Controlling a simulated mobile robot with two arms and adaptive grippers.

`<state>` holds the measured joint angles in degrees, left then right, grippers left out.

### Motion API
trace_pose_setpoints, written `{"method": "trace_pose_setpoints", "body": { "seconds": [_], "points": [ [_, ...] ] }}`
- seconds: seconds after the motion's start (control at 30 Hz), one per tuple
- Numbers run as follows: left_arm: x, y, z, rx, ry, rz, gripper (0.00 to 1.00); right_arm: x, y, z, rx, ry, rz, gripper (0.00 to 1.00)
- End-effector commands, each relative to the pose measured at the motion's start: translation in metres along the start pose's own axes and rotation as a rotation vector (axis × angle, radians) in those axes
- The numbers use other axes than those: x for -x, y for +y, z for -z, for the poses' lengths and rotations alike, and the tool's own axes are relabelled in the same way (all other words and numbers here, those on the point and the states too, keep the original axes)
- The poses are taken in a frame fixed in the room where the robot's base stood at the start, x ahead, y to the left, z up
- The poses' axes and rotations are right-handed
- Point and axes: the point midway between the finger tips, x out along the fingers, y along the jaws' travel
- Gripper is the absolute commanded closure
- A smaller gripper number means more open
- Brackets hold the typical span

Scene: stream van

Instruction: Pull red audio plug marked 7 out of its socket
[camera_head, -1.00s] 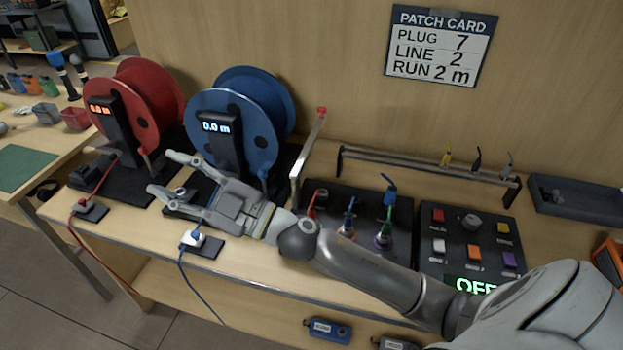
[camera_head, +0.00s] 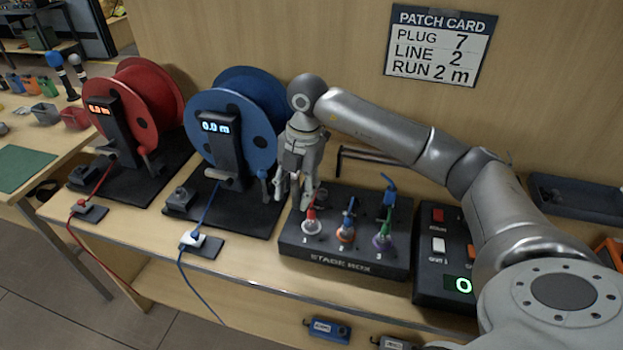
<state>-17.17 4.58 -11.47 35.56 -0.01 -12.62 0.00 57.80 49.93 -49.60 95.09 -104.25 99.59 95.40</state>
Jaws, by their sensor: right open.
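A blue plug (camera_head: 348,220) stands in the middle socket and a green one (camera_head: 388,212) in the right. My right gripper (camera_head: 297,196) is open and points down, just behind and left of the red plug. One finger overlaps the plug in the picture; I cannot tell whether it touches. My left gripper is not in view.
A red cable reel (camera_head: 148,100) and a blue cable reel (camera_head: 240,115) stand left of the stage box. A control box (camera_head: 437,270) stands at the right, partly behind my arm. A patch card (camera_head: 440,45) on the wall reads plug 7, line 2, run 2 m.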

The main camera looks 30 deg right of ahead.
Motion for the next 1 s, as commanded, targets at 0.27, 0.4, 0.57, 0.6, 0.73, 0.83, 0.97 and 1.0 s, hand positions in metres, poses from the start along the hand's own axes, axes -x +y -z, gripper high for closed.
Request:
{"method": "trace_pose_setpoints", "body": {
  "seconds": [0.27, 0.4, 0.57, 0.6, 0.73, 0.83, 0.97, 1.0],
  "points": [
    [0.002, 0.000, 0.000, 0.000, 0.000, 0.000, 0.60, 0.012, -0.024, -0.034, -0.101, -0.105, 0.096, 0.57],
    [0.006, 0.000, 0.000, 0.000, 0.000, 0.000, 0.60, -0.006, -0.026, -0.034, -0.100, -0.102, 0.097, 0.57],
    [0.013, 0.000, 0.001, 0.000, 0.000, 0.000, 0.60, -0.035, -0.029, -0.037, -0.099, -0.100, 0.097, 0.57],
    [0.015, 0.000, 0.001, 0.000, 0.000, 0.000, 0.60, -0.042, -0.030, -0.037, -0.099, -0.101, 0.096, 0.57],
    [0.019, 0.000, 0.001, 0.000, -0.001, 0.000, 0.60, -0.064, -0.032, -0.040, -0.098, -0.101, 0.095, 0.57],
    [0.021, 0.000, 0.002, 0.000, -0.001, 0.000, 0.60, -0.076, -0.032, -0.040, -0.098, -0.100, 0.094, 0.57],
    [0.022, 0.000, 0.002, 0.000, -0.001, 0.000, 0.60, -0.086, -0.033, -0.042, -0.097, -0.101, 0.092, 0.57],
    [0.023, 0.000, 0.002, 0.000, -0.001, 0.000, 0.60, -0.088, -0.033, -0.042, -0.097, -0.101, 0.092, 0.57]
  ]
}}
